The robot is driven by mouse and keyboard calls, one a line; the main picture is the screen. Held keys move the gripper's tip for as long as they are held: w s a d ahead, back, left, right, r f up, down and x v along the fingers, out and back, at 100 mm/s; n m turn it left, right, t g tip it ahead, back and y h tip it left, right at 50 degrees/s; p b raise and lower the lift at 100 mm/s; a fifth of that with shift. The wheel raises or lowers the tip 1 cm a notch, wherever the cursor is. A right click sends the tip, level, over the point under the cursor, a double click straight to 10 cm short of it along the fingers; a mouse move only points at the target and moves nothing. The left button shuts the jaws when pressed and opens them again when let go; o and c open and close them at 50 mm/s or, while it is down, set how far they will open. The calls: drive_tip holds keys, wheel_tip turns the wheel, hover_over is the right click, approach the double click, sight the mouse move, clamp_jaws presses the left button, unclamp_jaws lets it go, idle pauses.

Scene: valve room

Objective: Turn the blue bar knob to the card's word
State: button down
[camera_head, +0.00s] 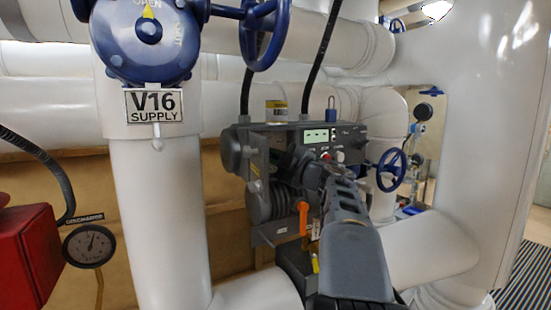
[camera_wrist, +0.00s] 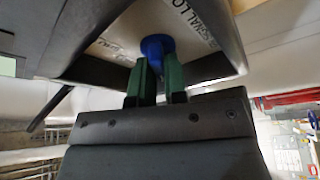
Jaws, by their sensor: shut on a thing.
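The blue bar knob (camera_wrist: 155,46) is in the wrist view, on a pale plate (camera_wrist: 110,38) with lettering around it. The word to its right starts "SHALLO"; the rest is cut off, and the lettering at left is too blurred to read. My gripper (camera_wrist: 157,68) has its two green fingers on either side of the knob, shut on it. In the head view my arm hides the knob and fingers in front of the grey machine (camera_head: 240,145). A small white and yellow label (camera_head: 277,111) stands on the machine; its text is too small to read.
A white pipe (camera_head: 155,215) with the blue V16 SUPPLY valve (camera_head: 145,45) stands at left. A thick white pipe (camera_head: 485,130) stands at right. An orange lever (camera_head: 303,218) and a blue handwheel (camera_head: 391,172) are close to my arm. A red box (camera_head: 25,255) is at far left.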

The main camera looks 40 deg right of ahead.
idle(0.3)
drive_tip(key=c, duration=1.1)
unclamp_jaws()
drive_tip(key=shift+c, duration=0.2)
drive_tip(key=b+v, duration=0.4)
drive_tip(key=v, duration=1)
drive_tip(key=shift+w, duration=0.1)
